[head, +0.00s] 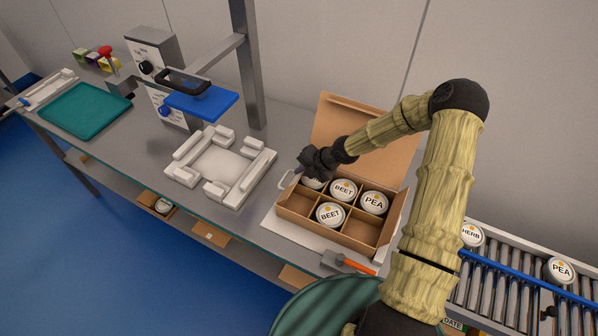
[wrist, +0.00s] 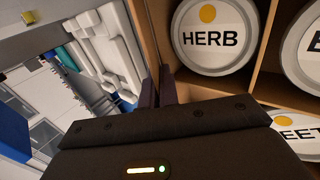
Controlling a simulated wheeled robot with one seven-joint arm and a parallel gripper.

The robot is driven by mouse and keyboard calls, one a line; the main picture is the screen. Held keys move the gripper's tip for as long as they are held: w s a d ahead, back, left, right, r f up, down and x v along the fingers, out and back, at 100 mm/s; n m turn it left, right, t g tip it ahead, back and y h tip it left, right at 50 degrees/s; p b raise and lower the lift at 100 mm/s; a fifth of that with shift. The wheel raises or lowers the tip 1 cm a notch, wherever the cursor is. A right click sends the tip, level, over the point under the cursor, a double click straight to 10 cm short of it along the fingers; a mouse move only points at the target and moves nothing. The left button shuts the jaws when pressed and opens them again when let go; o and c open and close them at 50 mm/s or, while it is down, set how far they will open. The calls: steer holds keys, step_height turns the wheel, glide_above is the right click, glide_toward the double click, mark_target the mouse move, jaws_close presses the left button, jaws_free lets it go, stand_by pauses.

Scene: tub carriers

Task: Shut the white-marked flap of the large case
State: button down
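The large case (head: 282,210) is an open cardboard box with dividers, on the bench. Tubs marked BEET (head: 343,189) and PEA (head: 374,202) sit in its compartments. A HERB tub (wrist: 212,38) shows in the wrist view. A tall brown flap (head: 375,130) stands up at the case's back. A thin pale loop (head: 286,180) shows at its left end; I cannot tell whether this is the white mark. My gripper (head: 303,172) is low over the left end. In the wrist view its fingers (wrist: 159,88) are nearly together at the case's left wall, with nothing clearly held.
A white fixture (head: 240,188) stands left of the case. A roller conveyor (head: 500,283) carrying tubs is at right. A teal tray (head: 85,112) is far left.

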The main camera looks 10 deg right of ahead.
steer(key=t+y+b, duration=0.1)
steer(key=f+y+b, duration=0.1)
steer(key=shift+s+d+f+t+y, duration=0.1)
steer(key=shift+s+d+t+y, duration=0.1)
steer(key=shift+d+t+y, duration=0.15)
steer(key=shift+s+d+t+y+b, duration=0.1)
steer(key=shift+t+y+b, duration=0.35)
steer(key=shift+b, duration=0.25)
steer(key=c, duration=1.6)
jaws_free()
steer(key=shift+c, duration=0.2)
steer(key=b+v, duration=0.1)
steer(key=v, duration=1.6)
steer(key=shift+d+b, duration=0.2)
steer(key=shift+b, duration=0.1)
